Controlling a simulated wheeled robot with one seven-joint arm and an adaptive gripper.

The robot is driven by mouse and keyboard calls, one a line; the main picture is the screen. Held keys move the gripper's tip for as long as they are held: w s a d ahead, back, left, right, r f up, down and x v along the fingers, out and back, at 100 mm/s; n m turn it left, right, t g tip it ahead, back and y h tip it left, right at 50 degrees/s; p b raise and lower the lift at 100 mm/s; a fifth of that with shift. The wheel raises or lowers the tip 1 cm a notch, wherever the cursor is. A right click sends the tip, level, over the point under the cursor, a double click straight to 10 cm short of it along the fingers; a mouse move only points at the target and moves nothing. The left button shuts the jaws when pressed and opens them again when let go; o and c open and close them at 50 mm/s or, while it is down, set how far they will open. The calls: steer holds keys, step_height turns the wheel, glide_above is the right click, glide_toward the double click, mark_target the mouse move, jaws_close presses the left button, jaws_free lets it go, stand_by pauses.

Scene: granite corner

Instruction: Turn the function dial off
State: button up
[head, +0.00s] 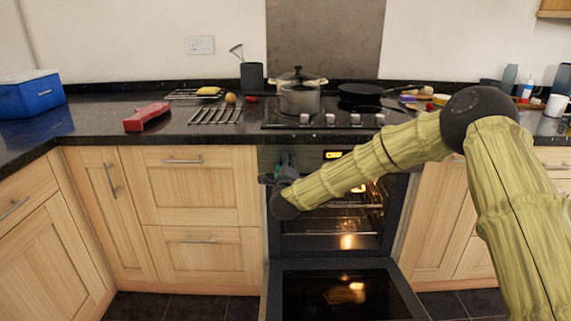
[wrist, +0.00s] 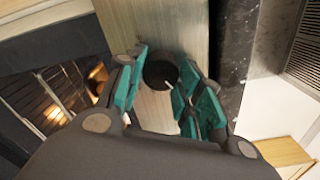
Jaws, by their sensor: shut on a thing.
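The oven control panel (head: 306,157) runs under the hob and carries a lit orange display (head: 334,155). In the wrist view a round black dial (wrist: 159,71) with a short pale mark sits on the panel's light face (wrist: 150,25). My gripper (wrist: 162,70) has teal fingers on both sides of this dial and is shut on it. In the head view my gripper (head: 287,164) is at the left end of the panel, and it and my arm hide the dial there. The oven interior (head: 345,222) is lit.
The oven door (head: 345,262) is folded down open below my arm. On the granite worktop above are a pot (head: 299,98), a pan (head: 362,93), a red object (head: 146,117) and a blue box (head: 27,94). The floor left of the door is clear.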

steer(key=n+p, duration=0.4)
steer(key=n, duration=0.7)
steer(key=shift+r, duration=0.15)
steer(key=shift+n, duration=0.3)
steer(key=o, duration=1)
steer(key=s, duration=1.2)
